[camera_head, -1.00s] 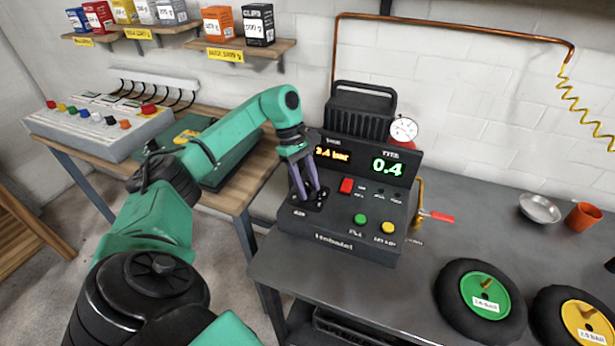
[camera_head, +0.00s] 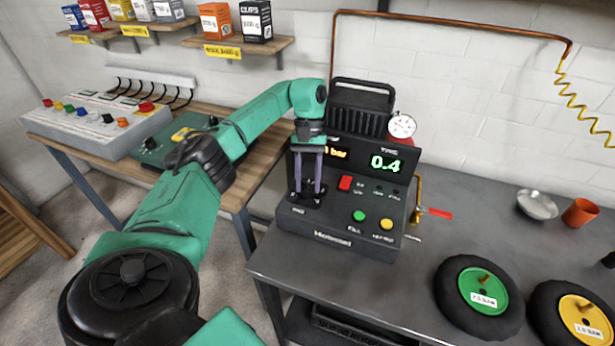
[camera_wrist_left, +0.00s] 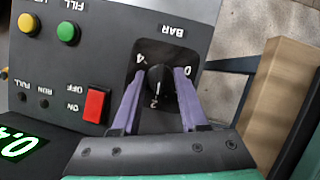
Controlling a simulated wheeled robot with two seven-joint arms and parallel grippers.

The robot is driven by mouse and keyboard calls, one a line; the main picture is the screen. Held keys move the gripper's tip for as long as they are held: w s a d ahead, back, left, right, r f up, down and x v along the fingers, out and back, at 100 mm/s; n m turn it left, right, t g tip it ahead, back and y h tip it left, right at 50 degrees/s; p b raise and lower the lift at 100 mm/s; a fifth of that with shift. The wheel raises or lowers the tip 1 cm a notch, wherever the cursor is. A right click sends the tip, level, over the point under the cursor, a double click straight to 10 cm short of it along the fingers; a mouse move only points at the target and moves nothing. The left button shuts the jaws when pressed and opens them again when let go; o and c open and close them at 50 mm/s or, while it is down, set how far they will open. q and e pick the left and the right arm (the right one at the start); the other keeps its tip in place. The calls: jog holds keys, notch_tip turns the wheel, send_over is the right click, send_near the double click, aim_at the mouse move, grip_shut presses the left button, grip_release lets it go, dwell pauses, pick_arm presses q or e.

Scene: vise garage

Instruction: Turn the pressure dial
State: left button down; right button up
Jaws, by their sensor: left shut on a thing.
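The pressure dial (camera_wrist_left: 160,84) is a small black knob on a dark square plate marked BAR, with 0, 2 and 4 around it, in the left wrist view. It belongs to the black inflator unit (camera_head: 345,225) on the bench. My left gripper (camera_head: 307,192) comes down on the dial from above, its two purple fingers shut on the knob's sides; the fingers also show in the left wrist view (camera_wrist_left: 158,100). The dial itself is mostly hidden by the fingers in the head view. The green display (camera_head: 385,164) reads 0.4; the orange display (camera_head: 335,154) is partly covered by my wrist.
A red switch (camera_head: 345,183), a green button (camera_head: 359,216) and a yellow button (camera_head: 386,224) sit right of the dial. A gauge (camera_head: 402,125) stands behind. Tyres with a green hub (camera_head: 482,291) and yellow hub (camera_head: 584,317) lie at the right. The middle of the bench is clear.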

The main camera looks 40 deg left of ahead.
pick_arm(q)
jog(key=shift+m, duration=0.4)
jog(key=shift+c, duration=2.2)
grip_release()
jog(key=p+v, duration=0.5)
jog(key=v, duration=0.7)
jog(key=shift+w+d, duration=0.1)
jog(key=shift+d, duration=0.05)
